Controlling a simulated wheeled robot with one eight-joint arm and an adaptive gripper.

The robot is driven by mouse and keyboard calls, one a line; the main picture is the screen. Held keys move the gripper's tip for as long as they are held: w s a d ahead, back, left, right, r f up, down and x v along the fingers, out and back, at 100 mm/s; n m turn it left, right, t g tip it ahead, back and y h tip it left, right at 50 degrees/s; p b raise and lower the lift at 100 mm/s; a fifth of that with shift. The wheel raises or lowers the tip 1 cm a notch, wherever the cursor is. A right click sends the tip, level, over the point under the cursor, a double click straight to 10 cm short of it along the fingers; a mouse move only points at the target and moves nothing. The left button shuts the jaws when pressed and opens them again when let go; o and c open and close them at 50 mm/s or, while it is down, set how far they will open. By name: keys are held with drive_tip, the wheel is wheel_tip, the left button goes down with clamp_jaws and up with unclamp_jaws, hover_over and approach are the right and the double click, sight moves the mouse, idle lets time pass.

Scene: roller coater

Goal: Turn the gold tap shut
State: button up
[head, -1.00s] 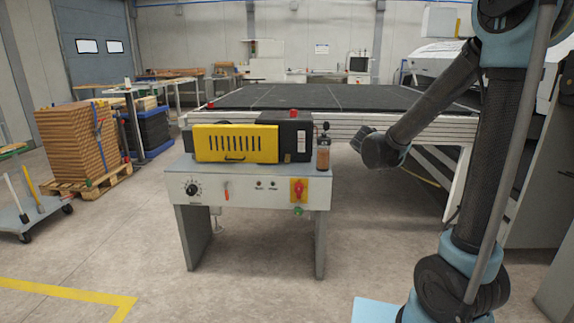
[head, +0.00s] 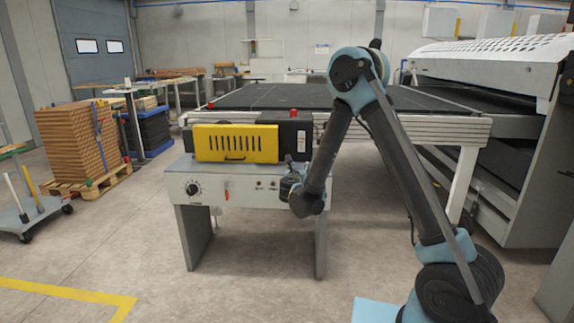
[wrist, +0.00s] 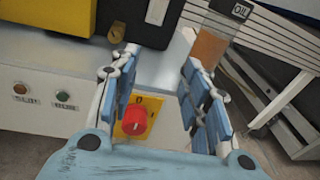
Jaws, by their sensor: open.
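A small gold piece (wrist: 117,31), likely the gold tap, shows in the wrist view at the lower left corner of the black box on the coater. Its handle position is too small to tell. I cannot pick it out in the head view. My gripper (wrist: 158,72) is open and empty, with blue-padded fingers apart in front of the machine. The gold piece lies just beyond the left fingertip, apart from it as far as I can see. In the head view, my gripper (head: 289,183) is at the right part of the machine's front panel.
A red knob on a yellow plate (wrist: 134,118) shows between my fingers. An oil bottle (wrist: 210,45) stands beyond the right finger. The coater has a yellow vented cover (head: 236,143) and a black dial (head: 193,188). A large dark conveyor table (head: 270,97) lies behind.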

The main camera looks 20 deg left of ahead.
drive_tip(key=s+a+f+n+y, duration=0.2)
drive_tip(key=s+a+f+n, duration=0.15)
drive_tip(key=a, duration=0.25)
drive_tip(key=shift+t, duration=0.4)
drive_tip(key=x, duration=1.8)
drive_tip(key=shift+a+r, duration=0.1)
drive_tip(key=shift+r, duration=0.05)
